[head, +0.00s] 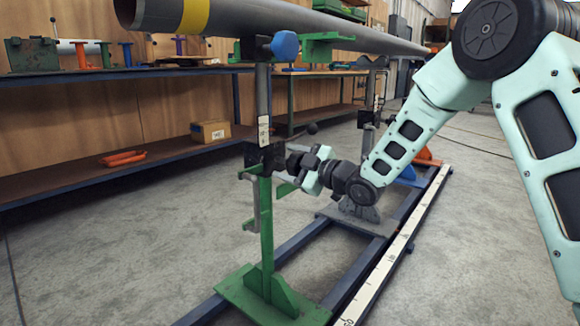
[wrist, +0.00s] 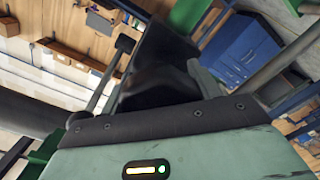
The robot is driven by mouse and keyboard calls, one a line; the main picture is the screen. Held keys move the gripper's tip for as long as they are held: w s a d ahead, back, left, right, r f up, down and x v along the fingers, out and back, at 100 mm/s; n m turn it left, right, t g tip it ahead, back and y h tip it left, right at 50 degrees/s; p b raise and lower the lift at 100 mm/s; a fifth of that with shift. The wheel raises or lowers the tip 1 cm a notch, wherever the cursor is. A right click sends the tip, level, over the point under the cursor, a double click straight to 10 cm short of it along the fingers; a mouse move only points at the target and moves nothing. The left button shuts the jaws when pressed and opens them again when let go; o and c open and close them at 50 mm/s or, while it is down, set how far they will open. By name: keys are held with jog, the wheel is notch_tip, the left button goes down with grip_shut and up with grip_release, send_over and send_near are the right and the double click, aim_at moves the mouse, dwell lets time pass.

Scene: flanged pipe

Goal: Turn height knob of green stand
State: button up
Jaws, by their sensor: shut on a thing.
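The green stand (head: 266,235) stands upright on the floor rails, with a grey post (head: 263,95) rising from its green column. A black clamp block (head: 262,157) sits where the post meets the column. My gripper (head: 288,160) reaches in from the right at this block and is shut on the height knob, which is mostly hidden by the fingers. In the wrist view a dark, blurred shape (wrist: 160,85) fills the space just ahead of my gripper. A lever with a black ball end (head: 312,128) sticks out just above my gripper.
A blue knob (head: 285,44) sits near the stand's top. A second stand (head: 367,125) is behind. Shelves (head: 110,170) line the wall; floor at front left is clear.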

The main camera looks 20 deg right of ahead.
dwell(0.4)
jog(key=o, duration=1)
jog(key=p+v, duration=0.5)
jog(key=v, duration=1.2)
jog(key=shift+s+d+p, duration=0.15)
jog(key=shift+s+p, duration=0.05)
jog(key=shift+p, duration=0.1)
